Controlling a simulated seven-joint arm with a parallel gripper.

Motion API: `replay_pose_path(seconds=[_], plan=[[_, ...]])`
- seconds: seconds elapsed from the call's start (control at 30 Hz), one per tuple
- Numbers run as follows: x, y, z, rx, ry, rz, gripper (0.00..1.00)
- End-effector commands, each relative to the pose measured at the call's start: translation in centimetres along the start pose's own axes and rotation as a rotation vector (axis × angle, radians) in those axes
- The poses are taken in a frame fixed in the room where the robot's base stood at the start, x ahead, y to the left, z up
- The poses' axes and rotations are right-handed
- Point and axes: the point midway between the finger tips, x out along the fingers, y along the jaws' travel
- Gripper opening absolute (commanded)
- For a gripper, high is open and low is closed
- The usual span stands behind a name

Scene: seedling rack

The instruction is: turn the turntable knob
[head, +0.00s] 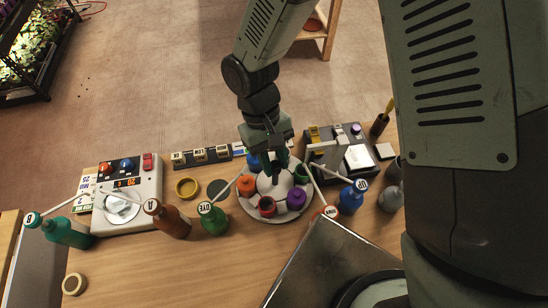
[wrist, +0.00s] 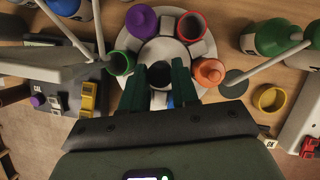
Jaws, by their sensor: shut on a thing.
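The turntable (head: 250,210) is a round pale disc on the wooden table, with several coloured cups around a white middle hub. It also shows in the wrist view (wrist: 166,22). My gripper (head: 273,174) reaches down over the hub from behind. In the wrist view my gripper's two green fingers (wrist: 170,66) are close together at the hub, shut on the turntable knob, which they mostly hide. Around the hub stand an orange cup (head: 247,186), a red cup (head: 267,206), a purple cup (head: 296,199) and a blue cup (head: 254,162). A green cup (wrist: 121,63) stands left of my fingers.
A green bottle (head: 212,219) and a brown bottle (head: 171,220) with long spouts stand left of the turntable. A blue bottle (head: 351,198) and a dark device (head: 351,139) stand right. A white device (head: 147,180) is further left. The spouts reach close to the disc.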

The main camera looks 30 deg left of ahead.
Motion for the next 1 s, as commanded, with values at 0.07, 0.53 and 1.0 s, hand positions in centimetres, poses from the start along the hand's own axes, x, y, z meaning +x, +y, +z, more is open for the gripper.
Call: replay_pose_path(seconds=[0.07, 0.53, 1.0], plan=[[-0.06, -0.04, -0.03, -0.039, 0.001, 0.018, 0.0], [-0.07, -0.32, 0.04, -0.418, 0.001, 0.176, 0.0], [-0.02, -0.56, 0.19, -0.832, 0.002, 0.346, 0.0]])
